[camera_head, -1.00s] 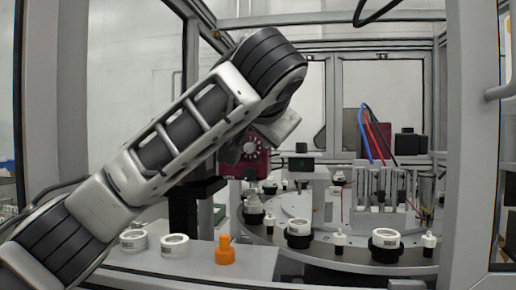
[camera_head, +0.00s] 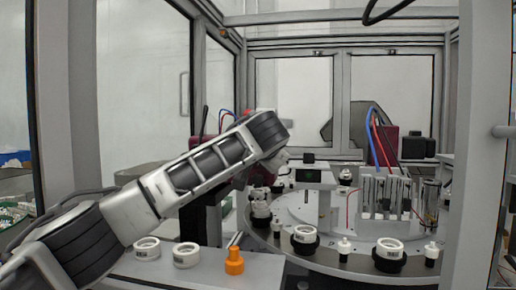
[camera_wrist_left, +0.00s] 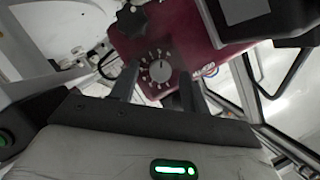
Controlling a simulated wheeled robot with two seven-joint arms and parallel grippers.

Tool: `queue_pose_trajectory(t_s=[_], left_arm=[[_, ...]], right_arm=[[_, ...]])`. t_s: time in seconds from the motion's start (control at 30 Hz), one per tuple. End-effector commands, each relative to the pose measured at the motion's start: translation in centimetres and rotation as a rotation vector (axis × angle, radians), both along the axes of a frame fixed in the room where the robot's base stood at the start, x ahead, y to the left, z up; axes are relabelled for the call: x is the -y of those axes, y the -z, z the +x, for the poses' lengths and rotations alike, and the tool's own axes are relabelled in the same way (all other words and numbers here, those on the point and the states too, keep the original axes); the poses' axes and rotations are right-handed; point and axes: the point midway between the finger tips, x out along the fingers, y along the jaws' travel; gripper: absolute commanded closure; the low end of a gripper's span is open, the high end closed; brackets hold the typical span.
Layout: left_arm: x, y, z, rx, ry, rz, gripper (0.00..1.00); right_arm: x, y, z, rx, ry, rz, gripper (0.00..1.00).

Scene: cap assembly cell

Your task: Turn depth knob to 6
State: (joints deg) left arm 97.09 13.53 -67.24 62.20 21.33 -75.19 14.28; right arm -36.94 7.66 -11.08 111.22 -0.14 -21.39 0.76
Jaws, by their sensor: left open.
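The depth knob (camera_wrist_left: 161,71) is a small grey round knob inside a ring of white numbers on the maroon housing (camera_wrist_left: 190,30) in the left wrist view. The numbers are too small to read surely, so I cannot tell its setting. My left gripper (camera_wrist_left: 159,80) is open, its two dark fingers pointing toward the dial, one on each side of the knob. I cannot tell whether they touch it. In the head view my left arm hides the dial and the gripper's fingertips. My right gripper is in neither view.
A black star-shaped knob (camera_wrist_left: 131,20) sits close to the dial. In the head view a round table (camera_head: 345,262) carries white caps in black holders. White rings (camera_head: 186,255) and an orange part (camera_head: 234,262) are on the front ledge. Frame posts stand at both sides.

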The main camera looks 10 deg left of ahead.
Motion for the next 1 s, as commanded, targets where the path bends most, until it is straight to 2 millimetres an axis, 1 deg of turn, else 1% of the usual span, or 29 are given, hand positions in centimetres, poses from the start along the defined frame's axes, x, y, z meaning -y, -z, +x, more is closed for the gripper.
queue_pose_trajectory(t_s=[0.1,0.33,0.37,0.4,0.5,0.77,1.0], left_arm=[[-0.1,0.15,0.37,0.0,0.0,0.0,0.53],[-0.1,0.19,0.38,0.0,0.0,0.0,0.53],[-0.09,0.18,0.37,0.0,0.0,0.0,0.62],[-0.1,0.17,0.37,0.0,0.0,0.0,0.73],[-0.09,0.17,0.37,0.0,0.0,0.0,0.98],[-0.1,0.17,0.35,-0.001,0.001,-0.015,0.98],[-0.18,0.2,0.36,-0.002,0.001,-0.11,0.98]], right_arm=[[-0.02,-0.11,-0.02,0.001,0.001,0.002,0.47],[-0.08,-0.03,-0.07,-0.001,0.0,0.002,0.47],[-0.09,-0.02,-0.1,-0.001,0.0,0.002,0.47],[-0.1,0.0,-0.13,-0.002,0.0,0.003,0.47],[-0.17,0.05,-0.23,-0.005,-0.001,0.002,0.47],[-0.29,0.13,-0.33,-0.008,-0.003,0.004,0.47],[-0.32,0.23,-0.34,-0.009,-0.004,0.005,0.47]])
